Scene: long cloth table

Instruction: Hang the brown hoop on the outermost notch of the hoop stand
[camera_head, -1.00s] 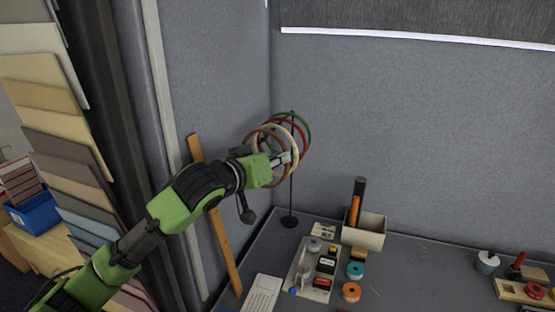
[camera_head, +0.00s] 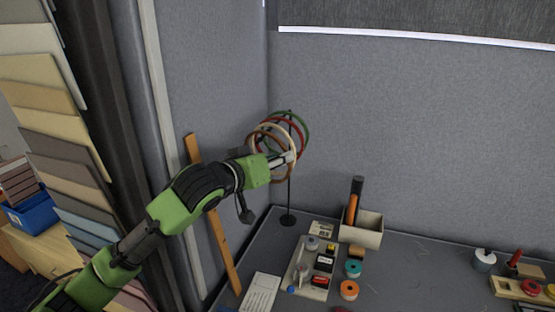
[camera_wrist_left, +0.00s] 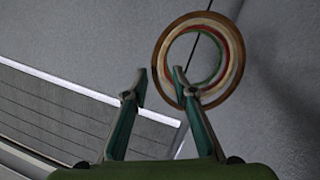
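The brown hoop (camera_head: 276,181) is at the front of a row of hoops at the upper part of the hoop stand (camera_head: 289,195), nearest my left gripper. Cream, red and green hoops hang behind it. In the left wrist view the brown hoop (camera_wrist_left: 241,62) is the outermost ring, with the others seen through it. My left gripper (camera_head: 288,157) is beside the hoops; in the wrist view its fingers (camera_wrist_left: 160,82) are apart, with the hoop's lower left edge between or just behind them. I cannot tell whether they touch it. The notch is too small to see. My right gripper is not in view.
A grey wall corner stands close behind the stand. A wooden strip (camera_head: 212,215) leans at the left. A tray of small items (camera_head: 318,294), colored spools (camera_head: 349,290) and a cream box (camera_head: 361,236) are on the dark table.

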